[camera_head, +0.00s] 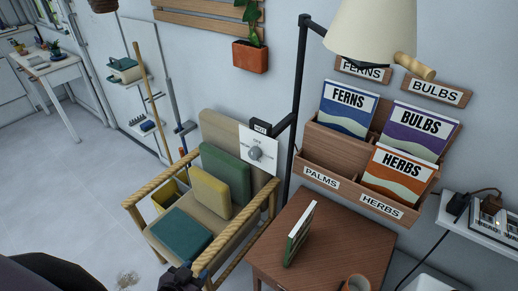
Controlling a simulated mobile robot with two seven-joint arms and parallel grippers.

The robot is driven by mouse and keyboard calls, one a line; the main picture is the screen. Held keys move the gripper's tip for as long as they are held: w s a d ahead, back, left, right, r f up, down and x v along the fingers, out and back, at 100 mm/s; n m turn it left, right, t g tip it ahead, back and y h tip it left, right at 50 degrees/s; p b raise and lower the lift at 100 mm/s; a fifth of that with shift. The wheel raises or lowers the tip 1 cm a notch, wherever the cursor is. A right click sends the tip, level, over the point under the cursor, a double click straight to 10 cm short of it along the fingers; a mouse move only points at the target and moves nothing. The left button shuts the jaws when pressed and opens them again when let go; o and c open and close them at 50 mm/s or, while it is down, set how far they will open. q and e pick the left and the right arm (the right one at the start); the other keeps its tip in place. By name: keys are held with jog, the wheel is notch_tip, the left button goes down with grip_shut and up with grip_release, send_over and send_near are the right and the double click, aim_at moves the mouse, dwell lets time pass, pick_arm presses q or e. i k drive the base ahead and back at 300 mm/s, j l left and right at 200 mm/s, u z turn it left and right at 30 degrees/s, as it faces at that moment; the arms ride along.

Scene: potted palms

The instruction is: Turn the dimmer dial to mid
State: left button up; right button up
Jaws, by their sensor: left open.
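The dimmer dial (255,153) is a round grey knob on a white square plate (244,138). My left gripper (181,277) is dark and only partly visible at the bottom edge, in front of the chair. It is open, well below and left of the dial, not touching it. My right gripper is out of view.
An armchair (222,128) with green and yellow cushions stands below the dial. The black lamp pole (297,100) rises beside it, with a cream shade (370,30). A wooden table (335,245) holds an upright book and a cup. A wall rack (330,155) holds seed packets.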

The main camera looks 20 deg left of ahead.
aim_at(255, 153)
jog(key=j, duration=3.2)
